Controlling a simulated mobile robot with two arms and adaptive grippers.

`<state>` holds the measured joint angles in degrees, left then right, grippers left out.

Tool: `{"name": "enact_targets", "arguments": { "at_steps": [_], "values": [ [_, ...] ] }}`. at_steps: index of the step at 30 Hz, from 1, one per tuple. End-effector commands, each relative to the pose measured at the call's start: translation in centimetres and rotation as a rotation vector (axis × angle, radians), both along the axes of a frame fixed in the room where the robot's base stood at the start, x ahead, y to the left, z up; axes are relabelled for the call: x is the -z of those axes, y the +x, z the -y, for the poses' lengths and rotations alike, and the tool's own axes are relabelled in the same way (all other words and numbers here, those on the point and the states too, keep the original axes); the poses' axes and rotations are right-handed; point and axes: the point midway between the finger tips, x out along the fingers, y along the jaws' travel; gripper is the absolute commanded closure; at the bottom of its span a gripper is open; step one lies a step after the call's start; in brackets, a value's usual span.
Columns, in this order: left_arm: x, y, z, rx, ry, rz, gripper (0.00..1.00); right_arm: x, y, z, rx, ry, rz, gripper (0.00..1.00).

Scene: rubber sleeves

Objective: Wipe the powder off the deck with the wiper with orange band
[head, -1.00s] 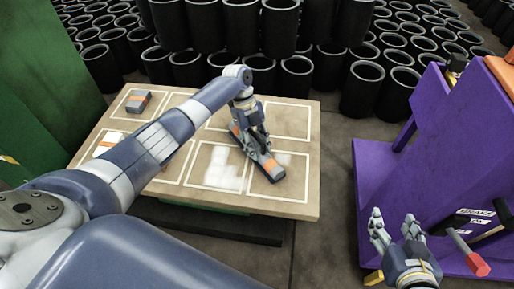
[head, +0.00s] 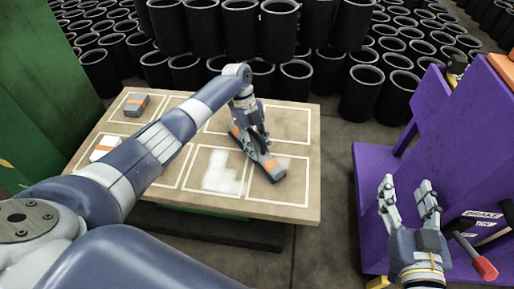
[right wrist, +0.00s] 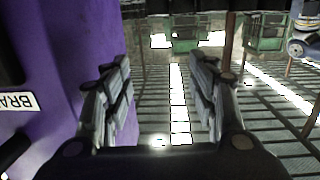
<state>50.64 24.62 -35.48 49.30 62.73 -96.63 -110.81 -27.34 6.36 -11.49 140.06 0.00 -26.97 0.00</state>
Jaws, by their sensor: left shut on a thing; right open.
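The wiper with orange band (head: 270,166) is a long dark grey bar lying at a slant on the wooden deck (head: 300,204). My left gripper (head: 255,150) is shut on it from above. White powder (head: 218,178) lies as a blocky patch inside a white-outlined square, just left of the wiper. My right gripper (head: 411,195) is open and empty, beside the purple machine and off the deck. It also shows open in the right wrist view (right wrist: 160,90). My left arm hides part of the deck.
A grey block with an orange band (head: 136,105) and a white block with an orange band (head: 105,148) sit on the deck's left. Black rubber sleeves (head: 290,75) crowd behind the deck. A purple machine (head: 375,170) stands right and a green panel (head: 45,70) left.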

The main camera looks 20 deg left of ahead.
Motion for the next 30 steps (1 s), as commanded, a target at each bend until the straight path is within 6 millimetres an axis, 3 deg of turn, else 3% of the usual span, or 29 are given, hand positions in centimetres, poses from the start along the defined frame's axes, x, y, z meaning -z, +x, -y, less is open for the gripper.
{"name": "enact_targets", "arguments": {
  "at_steps": [7,20,30],
  "values": [
    [-0.1,0.1,-0.2,0.0,0.0,0.001,0.89,-0.6,0.1,-0.1,-0.002,0.007,0.027,0.47],
    [0.2,-0.6,-2.0,0.0,-0.001,0.0,0.89,0.3,-0.1,0.1,0.002,-0.005,-0.021,0.47],
    [0.3,-1.0,-1.9,0.0,0.0,-0.001,0.89,3.4,-1.0,0.7,0.012,-0.044,-0.175,0.47]
  ]
}}
